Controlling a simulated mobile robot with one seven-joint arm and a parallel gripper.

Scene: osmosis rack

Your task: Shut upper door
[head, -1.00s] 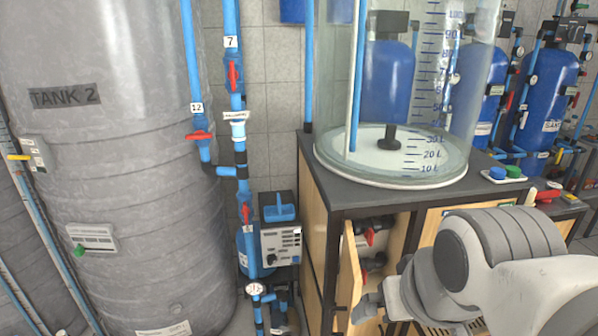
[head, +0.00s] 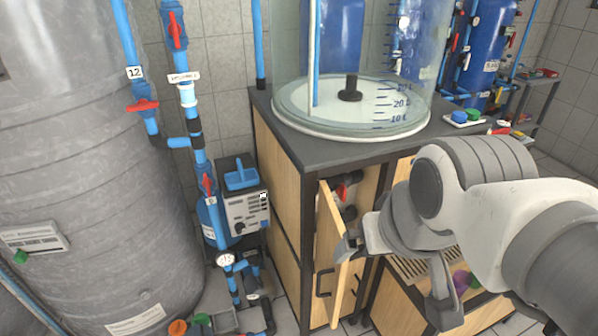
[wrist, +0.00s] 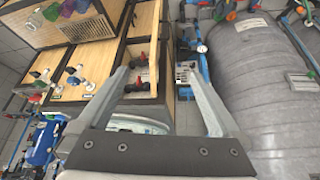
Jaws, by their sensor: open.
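The open cabinet door (head: 331,262), a narrow light-wood panel with a dark handle (head: 323,283), stands swung out from the cabinet under the glass cylinder. Red-handled valves (head: 347,188) show inside the opening, and also in the wrist view (wrist: 139,62). My gripper (head: 394,285) is open and empty in front of the opening, to the right of the door. Its left finger is close to the door's outer edge in the head view; I cannot tell if they touch. In the wrist view my gripper (wrist: 157,75) has its fingers spread, with the opening between them.
A graduated glass cylinder (head: 352,110) stands on the dark cabinet top (head: 310,148). A large grey tank (head: 75,170), blue pipes (head: 190,120) and a pump unit (head: 245,212) are to the left. A lower wooden unit (head: 400,310) stands below my arm.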

